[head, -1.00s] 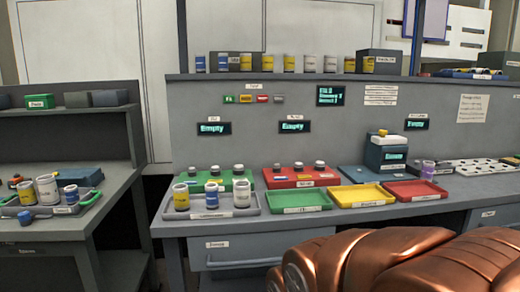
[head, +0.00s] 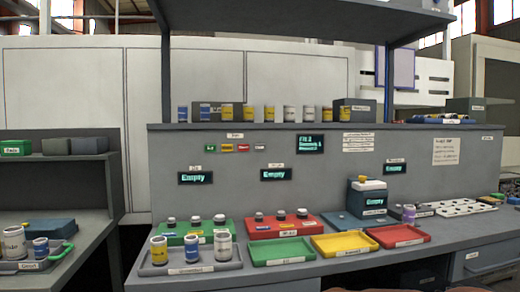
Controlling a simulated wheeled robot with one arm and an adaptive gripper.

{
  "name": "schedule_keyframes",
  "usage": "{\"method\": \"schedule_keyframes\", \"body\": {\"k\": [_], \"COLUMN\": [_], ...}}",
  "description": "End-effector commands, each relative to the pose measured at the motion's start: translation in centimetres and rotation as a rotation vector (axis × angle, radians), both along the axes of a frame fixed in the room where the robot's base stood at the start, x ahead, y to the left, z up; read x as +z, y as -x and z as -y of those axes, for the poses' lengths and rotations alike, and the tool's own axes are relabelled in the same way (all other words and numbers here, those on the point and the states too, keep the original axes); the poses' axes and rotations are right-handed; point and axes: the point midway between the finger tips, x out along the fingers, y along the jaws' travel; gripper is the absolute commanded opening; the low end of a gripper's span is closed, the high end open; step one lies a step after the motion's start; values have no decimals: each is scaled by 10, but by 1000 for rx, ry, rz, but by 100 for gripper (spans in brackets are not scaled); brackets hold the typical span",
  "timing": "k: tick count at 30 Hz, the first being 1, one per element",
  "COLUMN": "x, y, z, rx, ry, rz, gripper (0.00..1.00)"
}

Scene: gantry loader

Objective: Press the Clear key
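A short row of small coloured keys (head: 227,148) is on the grey back panel, left of a dark display with several lines of text (head: 310,144). The row has green, yellow and red pieces. Their lettering is too small to read, so I cannot tell which is the Clear key. My gripper is not in view; only a sliver of my copper-coloured arm shows at the bottom edge.
Dark "Empty" displays (head: 195,178) sit below the keys. The bench under the panel holds a green tray (head: 283,251), a yellow tray (head: 343,244), a red tray (head: 398,236) and a grey tray with jars (head: 190,268). Jars line the shelf above.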

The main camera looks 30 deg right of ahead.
Motion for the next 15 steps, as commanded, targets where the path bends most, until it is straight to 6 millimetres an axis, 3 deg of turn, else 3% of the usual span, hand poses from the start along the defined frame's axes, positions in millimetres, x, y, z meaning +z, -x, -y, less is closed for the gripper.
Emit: {"method": "schedule_keyframes", "body": {"k": [7,15], "x": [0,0], "y": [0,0], "z": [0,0], "rx": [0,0], "ry": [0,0], "rz": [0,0], "gripper": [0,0]}}
